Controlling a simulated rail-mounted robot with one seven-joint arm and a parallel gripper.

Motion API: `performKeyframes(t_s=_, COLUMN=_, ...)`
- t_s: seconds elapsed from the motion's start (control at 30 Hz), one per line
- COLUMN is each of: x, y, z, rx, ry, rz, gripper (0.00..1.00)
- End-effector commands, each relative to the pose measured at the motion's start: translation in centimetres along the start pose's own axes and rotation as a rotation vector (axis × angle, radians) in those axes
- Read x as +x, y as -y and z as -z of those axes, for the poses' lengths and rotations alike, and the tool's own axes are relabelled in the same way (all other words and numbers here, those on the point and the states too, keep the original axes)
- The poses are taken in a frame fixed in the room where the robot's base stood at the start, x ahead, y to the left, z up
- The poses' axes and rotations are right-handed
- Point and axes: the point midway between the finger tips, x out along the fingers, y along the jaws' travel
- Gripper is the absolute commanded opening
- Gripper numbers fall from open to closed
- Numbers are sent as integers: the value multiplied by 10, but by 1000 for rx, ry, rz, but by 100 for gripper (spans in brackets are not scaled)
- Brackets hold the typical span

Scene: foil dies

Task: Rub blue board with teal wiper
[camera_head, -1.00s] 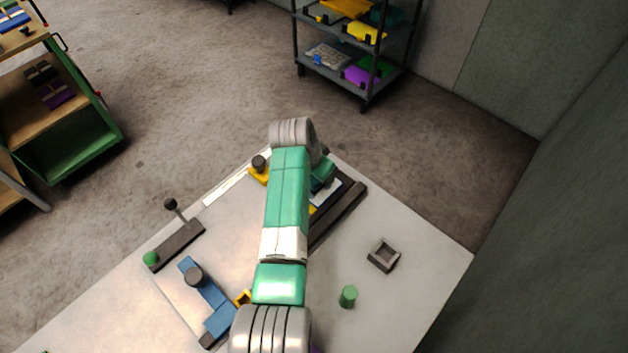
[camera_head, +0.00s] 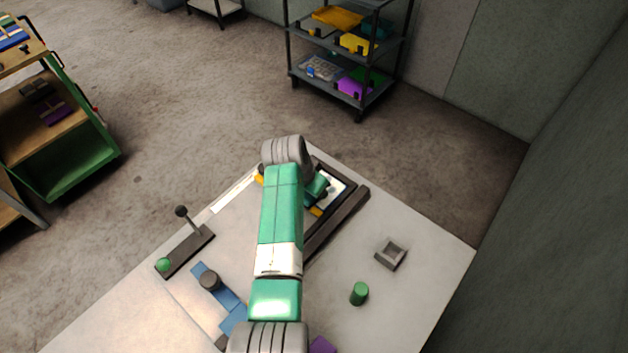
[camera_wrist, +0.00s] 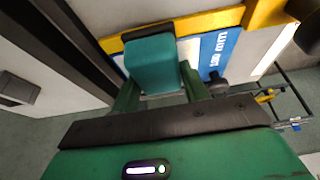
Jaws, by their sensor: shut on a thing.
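The teal wiper (camera_wrist: 152,65) is a rounded block with a dark edge, between the two green fingers of my gripper (camera_wrist: 158,92) in the wrist view. My gripper is shut on it. The wiper lies over a blue-and-white board (camera_wrist: 219,52) with white lettering on its blue part and yellow along its far edge. I cannot tell whether wiper and board touch. In the head view, my arm hides much of this; my gripper (camera_head: 317,187) shows in part, by the board's pale surface (camera_head: 336,190). The wiper is not clear there.
A dark rail (camera_head: 337,222) runs beside the board. On the table are a grey square holder (camera_head: 391,254), a green cylinder (camera_head: 359,293), a lever on a dark base (camera_head: 190,250) and a blue fixture (camera_head: 220,290). A shelf (camera_head: 345,65) stands beyond.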

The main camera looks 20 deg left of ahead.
Motion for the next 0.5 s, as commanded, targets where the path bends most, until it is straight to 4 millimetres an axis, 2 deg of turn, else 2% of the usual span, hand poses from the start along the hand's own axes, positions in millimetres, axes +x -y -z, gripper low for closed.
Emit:
performKeyframes(t_s=0.13, x=-8, y=-1, z=2, rx=2, ry=0, rz=-1, gripper=8)
performKeyframes(t_s=0.2, x=-24, y=-1, z=9, rx=3, ry=-2, rz=1, gripper=8)
performKeyframes(t_s=0.5, x=-46, y=-3, z=19, rx=4, ry=0, rz=-2, gripper=8)
